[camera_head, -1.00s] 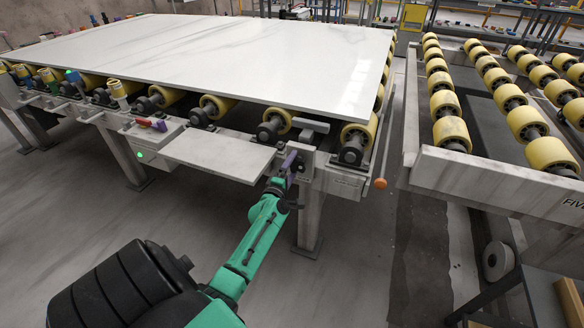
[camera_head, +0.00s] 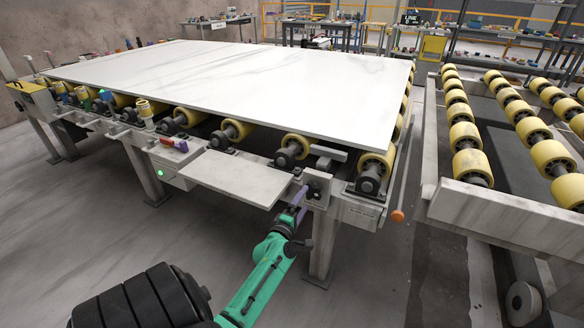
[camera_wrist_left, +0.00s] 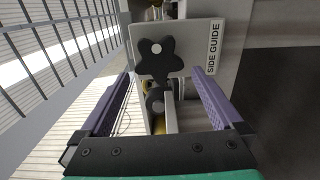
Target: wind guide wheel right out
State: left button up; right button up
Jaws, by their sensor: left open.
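The guide wheel (camera_wrist_left: 160,58) is a dark star-shaped knob on a pale plate marked SIDE GUIDE in the left wrist view. It also shows small and dark in the head view (camera_head: 314,190), on the near right corner of the slab table. My left gripper (camera_head: 298,199) has purple fingers and is open in front of the wheel, slightly left of it in the head view. In the left wrist view its fingers (camera_wrist_left: 160,78) stand wide, one on each side below the knob, with nothing held between them. My right gripper is not in view.
A white stone slab (camera_head: 250,83) lies on yellow rollers. A pale shelf (camera_head: 236,178) juts out left of the wheel. An orange-tipped lever (camera_head: 398,215) hangs to the right. Another roller table (camera_head: 495,193) stands further right. Grey floor in front is clear.

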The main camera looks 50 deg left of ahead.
pick_arm(q)
jog(key=v, duration=1)
jog(key=shift+d, duration=0.1)
